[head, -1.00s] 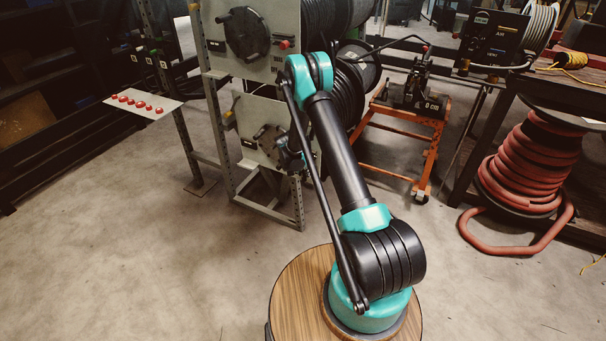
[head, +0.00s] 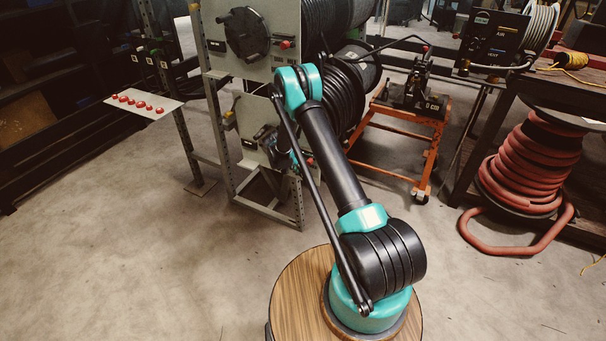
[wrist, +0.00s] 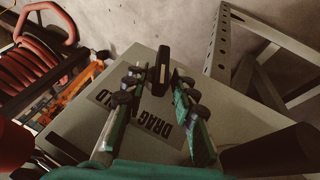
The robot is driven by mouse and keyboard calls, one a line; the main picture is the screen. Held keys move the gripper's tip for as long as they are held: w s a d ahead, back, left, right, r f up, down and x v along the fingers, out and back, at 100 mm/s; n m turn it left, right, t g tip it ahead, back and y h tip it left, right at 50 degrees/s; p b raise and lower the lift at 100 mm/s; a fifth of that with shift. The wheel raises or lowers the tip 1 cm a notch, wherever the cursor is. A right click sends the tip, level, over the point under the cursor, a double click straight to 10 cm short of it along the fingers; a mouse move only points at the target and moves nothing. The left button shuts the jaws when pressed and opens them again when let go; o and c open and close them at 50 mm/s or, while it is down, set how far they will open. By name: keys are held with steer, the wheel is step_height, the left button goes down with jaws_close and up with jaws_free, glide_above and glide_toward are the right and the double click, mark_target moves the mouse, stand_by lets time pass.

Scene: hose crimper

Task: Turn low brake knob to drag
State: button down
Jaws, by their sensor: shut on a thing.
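In the wrist view my gripper (wrist: 157,80) has its two fingers on either side of a black bar-shaped knob (wrist: 162,62), the low brake knob, and is shut on it. The knob stands out from a grey panel (wrist: 225,115). A DRAG label (wrist: 158,122) shows upside down between the fingers. A second label (wrist: 103,98), partly covered by a finger, seems to end in "LD". In the head view my gripper (head: 275,150) is at the lower grey panel (head: 252,112), and the knob is hidden there behind my gripper and arm.
An upper panel (head: 213,62) with a black disc (head: 247,33) stands above the lower one. A black hose reel (head: 345,95) is behind my arm. An orange cart (head: 425,150) and a red hose reel (head: 530,165) stand to the right. The floor at left is clear.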

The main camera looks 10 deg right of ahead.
stand_by(0.3)
steer(key=c, duration=1.5)
jaws_free()
steer(key=shift+c, duration=0.2)
steer(key=v, duration=1.2)
steer(key=shift+a, duration=0.2)
steer(key=shift+w+f, duration=0.1)
